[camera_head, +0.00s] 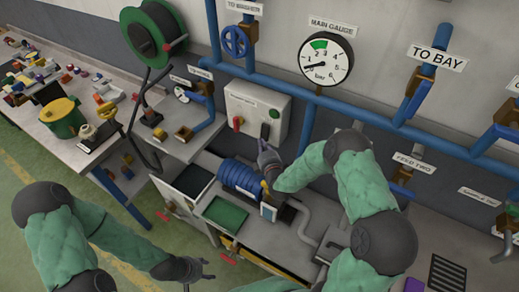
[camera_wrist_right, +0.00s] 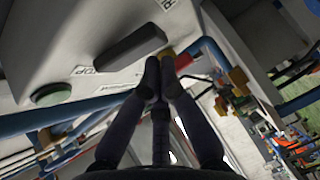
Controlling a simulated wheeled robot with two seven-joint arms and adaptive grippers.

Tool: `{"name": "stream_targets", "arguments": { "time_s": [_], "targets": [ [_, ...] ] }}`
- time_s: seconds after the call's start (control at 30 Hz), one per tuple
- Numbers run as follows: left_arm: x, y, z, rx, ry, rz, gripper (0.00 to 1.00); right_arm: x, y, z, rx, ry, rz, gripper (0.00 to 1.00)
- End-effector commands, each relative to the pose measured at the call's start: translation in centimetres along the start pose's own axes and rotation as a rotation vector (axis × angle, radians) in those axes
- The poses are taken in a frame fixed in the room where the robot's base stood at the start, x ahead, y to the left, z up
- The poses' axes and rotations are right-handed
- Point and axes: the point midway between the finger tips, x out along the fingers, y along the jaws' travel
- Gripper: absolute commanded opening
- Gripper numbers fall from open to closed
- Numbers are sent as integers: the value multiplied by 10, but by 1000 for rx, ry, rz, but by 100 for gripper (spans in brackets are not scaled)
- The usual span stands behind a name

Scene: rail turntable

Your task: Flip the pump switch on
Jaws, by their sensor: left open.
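A pale control box (camera_head: 250,103) is fixed to the wall under the blue pipe. In the right wrist view, a dark bar-shaped lever (camera_wrist_right: 130,48) sticks out of the box face, near the green button (camera_wrist_right: 50,93). My right gripper (camera_head: 265,147) is just below the box. Its fingertips (camera_wrist_right: 160,68) are together in the wrist view, close to the lever; contact is unclear. My left gripper (camera_head: 206,270) is open and empty, low at the front.
The main gauge (camera_head: 326,60) shows its needle toward the low end. A blue ribbed motor (camera_head: 240,176) and a green tray (camera_head: 225,215) sit on the bench below. Blue pipes (camera_head: 300,93) and valves run along the wall. A cluttered table (camera_head: 60,130) stands left.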

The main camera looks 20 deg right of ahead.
Motion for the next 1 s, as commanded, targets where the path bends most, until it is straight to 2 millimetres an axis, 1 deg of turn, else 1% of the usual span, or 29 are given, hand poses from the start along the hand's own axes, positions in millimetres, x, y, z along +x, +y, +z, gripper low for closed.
{"name": "stream_targets", "arguments": {
  "time_s": [0.47, 0.57, 0.93, 1.0],
  "targets": [
    [2, -1, 0, 0, 0, 0, 52, 3, -1, 3, -2, 0, 2, 0],
    [9, -3, 0, 0, 0, 0, 52, 4, -4, 4, -13, 0, 14, 0],
    [51, -18, -2, 0, 0, 0, 52, 12, -10, 12, -102, 2, 102, 0],
    [46, -16, -1, 0, -1, 0, 52, 11, -6, 11, -102, 2, 100, 0]
  ]
}}
